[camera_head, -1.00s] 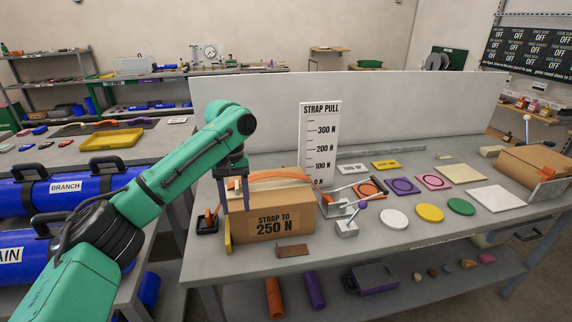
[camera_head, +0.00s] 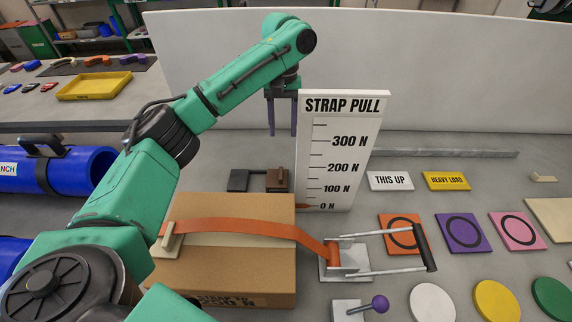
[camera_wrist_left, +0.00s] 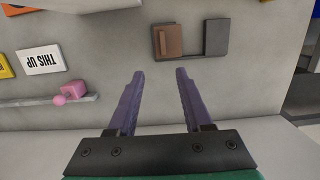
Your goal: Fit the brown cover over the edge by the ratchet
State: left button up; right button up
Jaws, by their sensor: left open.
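The brown cover (camera_head: 277,180) sits in the right part of a dark tray (camera_head: 239,181) behind the cardboard box (camera_head: 230,274). In the left wrist view the brown cover (camera_wrist_left: 168,41) lies ahead of the fingers, in the tray (camera_wrist_left: 190,55). An orange strap (camera_head: 230,228) crosses the box top to the ratchet (camera_head: 345,258) at the box's right side. The box edge by the ratchet (camera_head: 296,222) is bare. A cream cover (camera_head: 169,239) sits at the left edge, by the strap. My left gripper (camera_head: 282,132) is open and empty, raised behind the box. My right gripper is out of view.
The strap pull board (camera_head: 343,150) stands just right of my left gripper. The ratchet's handle (camera_head: 424,247) sticks out rightward. A purple-knobbed lever (camera_head: 379,304) stands in front of the ratchet. Flat coloured pads lie to the right. A white wall (camera_head: 440,60) closes the back.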

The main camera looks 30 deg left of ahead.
pick_arm(q)
send_over(280, 172)
notch_tip(280, 172, down, 6)
jog(key=shift+a+r+p, duration=0.1)
jog(key=shift+r+p, duration=0.15)
jog(key=shift+p, duration=0.05)
notch_tip(280, 172, down, 7)
jog(key=shift+r+p, duration=0.1)
jog(key=shift+p, duration=0.8)
jog(key=shift+f, duration=0.2)
jog(key=shift+c, duration=0.6)
grip_shut()
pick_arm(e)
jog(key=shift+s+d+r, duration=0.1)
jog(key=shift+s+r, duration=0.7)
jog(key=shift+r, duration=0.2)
